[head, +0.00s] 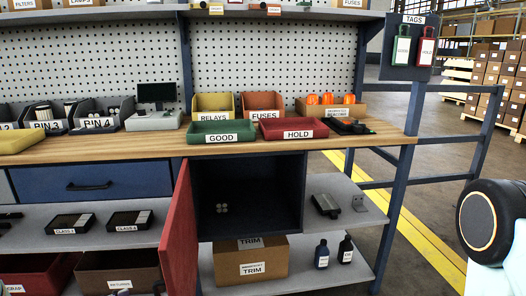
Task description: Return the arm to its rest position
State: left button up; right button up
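Neither gripper can be made out in the head view. A thick black rounded link with a pale, orange-edged ring, which looks like part of my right arm, fills the right edge of the picture. Its gripper is outside the frame. Nothing of my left arm can be made out for sure; small dark and pale shapes at the bottom edge, left of the red door, are too cut off to tell. A dark cabinet (276,191) under the worktop stands open, with its red door (176,232) swung out towards me.
The wooden worktop (165,145) carries a green GOOD tray (221,128), a red HOLD tray (291,125), and several bins. Lower shelves hold a TRIM carton (250,265) and two dark bottles (345,249). A blue rail (440,182) stands right; floor with a yellow line (425,240) lies beyond.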

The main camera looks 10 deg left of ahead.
pick_arm(q)
jog(key=s+d+f+n+g+y, duration=0.5)
jog(key=s+d+f+n+y, duration=0.4)
jog(key=s+d+f, duration=0.3)
jog(key=s+d+r+g, duration=0.3)
jog(key=s+d+g, duration=0.1)
jog(key=s, duration=0.5)
jog(key=s+d+r+g+y, duration=0.1)
jog(key=s+d+r+g, duration=0.2)
jog(key=s, duration=0.7)
jog(key=shift+s+d+g+y+p, duration=0.15)
jog(key=shift+d+g+y+p, duration=0.15)
jog(key=shift+d+g, duration=0.1)
jog(key=shift+a, duration=0.2)
